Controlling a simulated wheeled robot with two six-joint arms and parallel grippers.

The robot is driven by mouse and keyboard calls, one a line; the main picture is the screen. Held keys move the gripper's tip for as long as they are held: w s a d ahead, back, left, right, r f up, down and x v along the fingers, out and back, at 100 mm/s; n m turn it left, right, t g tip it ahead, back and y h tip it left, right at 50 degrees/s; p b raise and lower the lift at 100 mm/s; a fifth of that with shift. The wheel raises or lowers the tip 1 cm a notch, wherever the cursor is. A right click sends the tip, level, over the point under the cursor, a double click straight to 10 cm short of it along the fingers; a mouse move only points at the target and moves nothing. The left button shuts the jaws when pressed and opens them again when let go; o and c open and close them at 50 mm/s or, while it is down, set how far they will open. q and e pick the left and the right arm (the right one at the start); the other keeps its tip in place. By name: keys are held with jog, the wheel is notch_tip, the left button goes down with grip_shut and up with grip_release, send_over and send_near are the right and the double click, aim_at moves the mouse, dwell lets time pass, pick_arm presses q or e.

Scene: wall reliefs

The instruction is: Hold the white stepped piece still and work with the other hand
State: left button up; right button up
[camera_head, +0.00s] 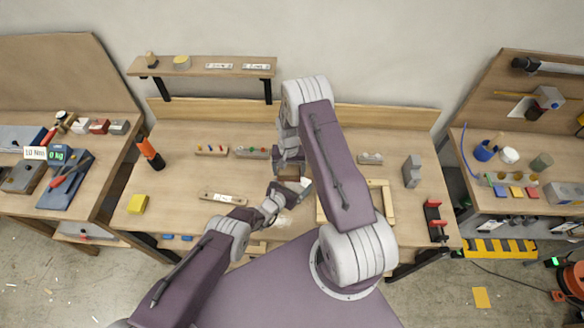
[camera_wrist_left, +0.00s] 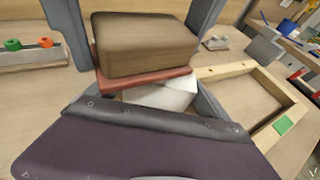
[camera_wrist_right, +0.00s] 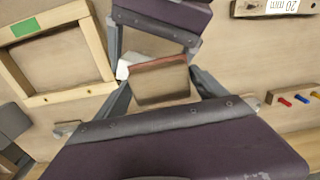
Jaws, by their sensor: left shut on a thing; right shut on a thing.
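The white stepped piece (camera_wrist_left: 165,95) is in my left gripper (camera_head: 284,188), low over the front middle of the bench. Only part of it shows; its steps are mostly hidden, and a small white edge shows in the right wrist view (camera_wrist_right: 123,69). My right gripper (camera_head: 290,168) is shut on a brown block with a red underside (camera_wrist_left: 145,45), which also shows in the right wrist view (camera_wrist_right: 161,84). The block lies over the white piece, red face toward it. I cannot tell whether they touch.
A wooden frame (camera_head: 388,203) lies just right of the grippers. A grey stepped block (camera_head: 411,171) stands right. Peg strips (camera_head: 252,153) lie behind.

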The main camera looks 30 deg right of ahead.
pick_arm(q)
jog(key=shift+r, duration=0.1)
pick_arm(e)
jog(key=shift+s, duration=0.1)
pick_arm(q)
jog(key=shift+d, duration=0.1)
jog(key=shift+w, duration=0.1)
pick_arm(e)
jog(key=shift+w+d, duration=0.2)
jog(key=shift+d, duration=0.25)
jog(key=shift+w+d, duration=0.2)
jog(key=shift+d, duration=0.25)
dwell(0.6)
jog(key=shift+a, duration=0.1)
jog(key=shift+s+a, duration=0.2)
jog(key=shift+a, duration=0.25)
jog(key=shift+s+a, duration=0.2)
jog(key=shift+a, duration=0.25)
jog(key=shift+d, duration=0.1)
jog(key=shift+w+d+f, duration=0.1)
jog(key=shift+w+d, duration=0.15)
jog(key=shift+d, duration=0.3)
jog(key=shift+w+d, duration=0.2)
jog(key=shift+d, duration=0.35)
